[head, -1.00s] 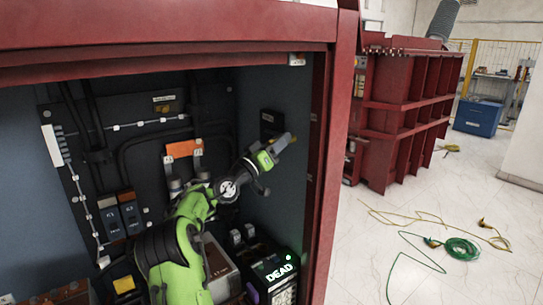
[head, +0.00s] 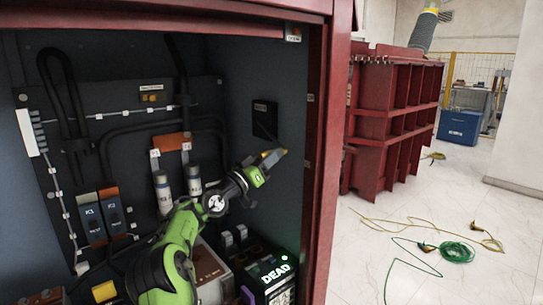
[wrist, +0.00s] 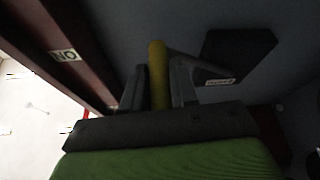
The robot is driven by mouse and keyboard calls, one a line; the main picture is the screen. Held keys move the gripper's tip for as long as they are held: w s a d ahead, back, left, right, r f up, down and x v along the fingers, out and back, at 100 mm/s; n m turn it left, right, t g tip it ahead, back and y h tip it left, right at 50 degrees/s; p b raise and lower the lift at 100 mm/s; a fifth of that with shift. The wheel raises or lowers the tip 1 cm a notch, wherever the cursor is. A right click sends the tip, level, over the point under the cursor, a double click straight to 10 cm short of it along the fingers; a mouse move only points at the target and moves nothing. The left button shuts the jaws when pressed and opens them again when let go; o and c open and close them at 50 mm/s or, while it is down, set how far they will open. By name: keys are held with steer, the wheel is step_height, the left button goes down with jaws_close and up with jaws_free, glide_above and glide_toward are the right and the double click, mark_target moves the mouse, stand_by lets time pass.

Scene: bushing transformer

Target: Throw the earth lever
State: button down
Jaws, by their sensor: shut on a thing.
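The earth lever has a yellow handle (wrist: 157,75) that stands between the two fingers of my gripper (wrist: 158,85) in the wrist view. A grey bar runs from near the handle toward a black plate (wrist: 235,55) with a small white label. In the head view the black plate (head: 264,118) is on the cabinet's right inner wall, and my gripper (head: 272,156) is just below it. A yellow tip (head: 284,151) shows at the jaws. My gripper is shut on the handle. The lever's pivot is not clear.
The red cabinet post (head: 322,160) stands close to the right of my gripper. A box with a green "DEAD" display (head: 275,272) is below. Two grey cylinders with an orange bar (head: 172,142) are at the left. Cables (head: 456,251) lie on the floor outside.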

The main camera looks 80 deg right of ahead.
steer(key=shift+w+f, duration=0.15)
steer(key=c, duration=1)
jaws_free()
steer(key=shift+w+d, duration=0.1)
steer(key=shift+d, duration=0.05)
steer(key=shift+o, duration=0.2)
steer(key=b+v, duration=0.1)
steer(key=v, duration=1.4)
steer(key=shift+a+f, duration=0.2)
steer(key=shift+a, duration=0.15)
steer(key=shift+w, duration=0.1)
